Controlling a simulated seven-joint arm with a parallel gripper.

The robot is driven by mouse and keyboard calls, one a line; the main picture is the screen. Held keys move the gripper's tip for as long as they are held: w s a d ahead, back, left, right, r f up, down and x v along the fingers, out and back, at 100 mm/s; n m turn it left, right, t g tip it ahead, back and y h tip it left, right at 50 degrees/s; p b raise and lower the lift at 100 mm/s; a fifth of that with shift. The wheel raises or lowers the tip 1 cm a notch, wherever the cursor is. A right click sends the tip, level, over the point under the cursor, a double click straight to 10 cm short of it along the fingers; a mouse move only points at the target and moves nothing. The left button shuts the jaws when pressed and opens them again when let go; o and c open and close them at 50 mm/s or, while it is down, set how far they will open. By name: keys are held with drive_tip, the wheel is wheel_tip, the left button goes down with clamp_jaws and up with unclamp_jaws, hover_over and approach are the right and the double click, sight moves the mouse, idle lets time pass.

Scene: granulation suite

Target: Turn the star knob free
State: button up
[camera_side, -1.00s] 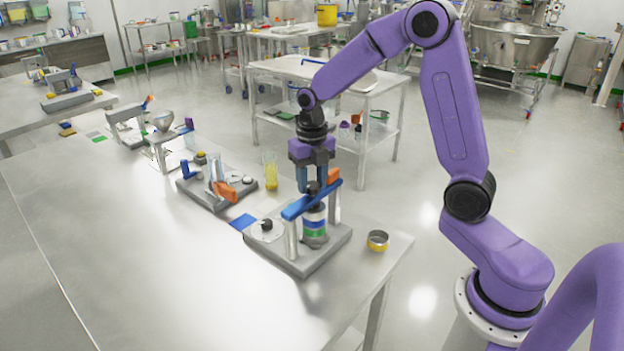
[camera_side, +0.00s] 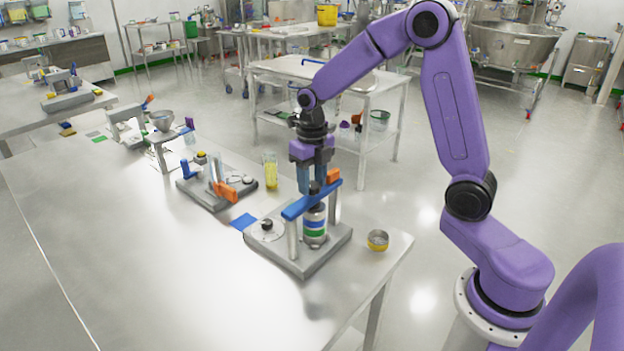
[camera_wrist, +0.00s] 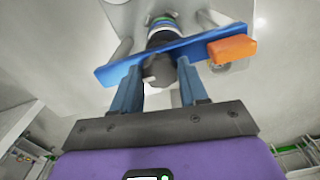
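The dark star knob (camera_side: 314,188) sits on top of the blue clamp bar (camera_side: 294,208) of the near fixture. In the wrist view the knob (camera_wrist: 158,73) shows between my two blue fingers, with the blue bar (camera_wrist: 112,73) crossing behind it. My gripper (camera_side: 312,186) points straight down over the bar. Its fingertips (camera_wrist: 160,68) lie close against both sides of the knob, with no clear gap. A bottle (camera_side: 314,226) with blue and green bands stands under the bar, between the posts. The knob's lower part is hidden in the side view.
An orange block (camera_side: 334,175) sits at the bar's far end. A yellow-rimmed ring (camera_side: 377,240) lies right of the fixture's grey base (camera_side: 300,266). A second fixture (camera_side: 212,197) and a yellow-filled beaker (camera_side: 270,172) stand to the left.

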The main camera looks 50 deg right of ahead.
sight(312, 185)
drive_tip(key=o, duration=0.4)
drive_tip(key=shift+c, duration=0.2)
drive_tip(key=shift+r, duration=0.15)
wheel_tip(312, 185, up, 17)
drive_tip(key=shift+r, duration=0.1)
idle(0.4)
drive_tip(key=s+a+f+m, duration=0.6)
drive_tip(key=s+a+m, duration=0.3)
drive_tip(key=s+m, duration=0.3)
drive_tip(key=s+f+m, duration=0.3)
drive_tip(key=s+m, duration=0.2)
drive_tip(key=s, duration=0.3)
drive_tip(key=s+d+f+m, duration=0.1)
drive_tip(key=s+f+m, duration=0.3)
drive_tip(key=s, duration=0.4)
drive_tip(key=shift+s+m, duration=0.4)
